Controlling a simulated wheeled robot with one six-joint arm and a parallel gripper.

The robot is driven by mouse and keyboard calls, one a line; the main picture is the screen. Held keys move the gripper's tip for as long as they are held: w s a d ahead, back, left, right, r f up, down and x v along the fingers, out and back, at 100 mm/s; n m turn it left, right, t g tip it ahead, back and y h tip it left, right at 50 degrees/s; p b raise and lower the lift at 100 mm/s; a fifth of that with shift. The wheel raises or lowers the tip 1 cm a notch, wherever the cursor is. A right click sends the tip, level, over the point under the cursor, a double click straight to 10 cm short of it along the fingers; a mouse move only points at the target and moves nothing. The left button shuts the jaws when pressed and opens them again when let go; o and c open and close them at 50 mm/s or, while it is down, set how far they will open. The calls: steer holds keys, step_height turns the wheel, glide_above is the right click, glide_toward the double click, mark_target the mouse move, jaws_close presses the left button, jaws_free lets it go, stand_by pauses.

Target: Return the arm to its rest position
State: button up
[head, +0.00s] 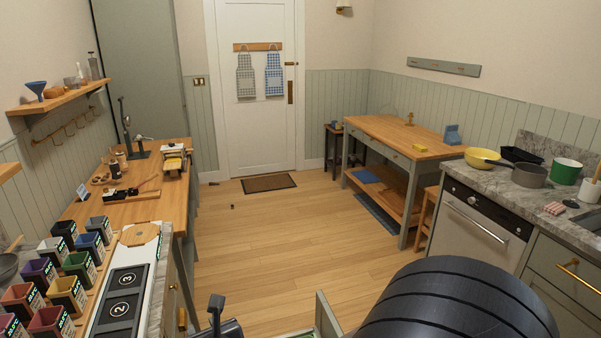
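A large black ribbed cylinder, which looks like a link of my own arm, fills the lower right of the head view. A dark upright piece with a wider body (220,322) shows at the bottom edge, left of centre. It may be part of my gripper, but it is cut off by the frame. I cannot see two fingertips or whether anything is held.
A wooden workbench (120,207) with tools and a row of coloured bins (68,291) line the left. A grey-green panel (328,318) stands at bottom centre. A counter (527,187) with pans and a wooden table (385,130) are right. The middle floor (265,230) is mostly clear.

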steer(key=shift+s+d, duration=0.2)
steer(key=shift+d, duration=0.3)
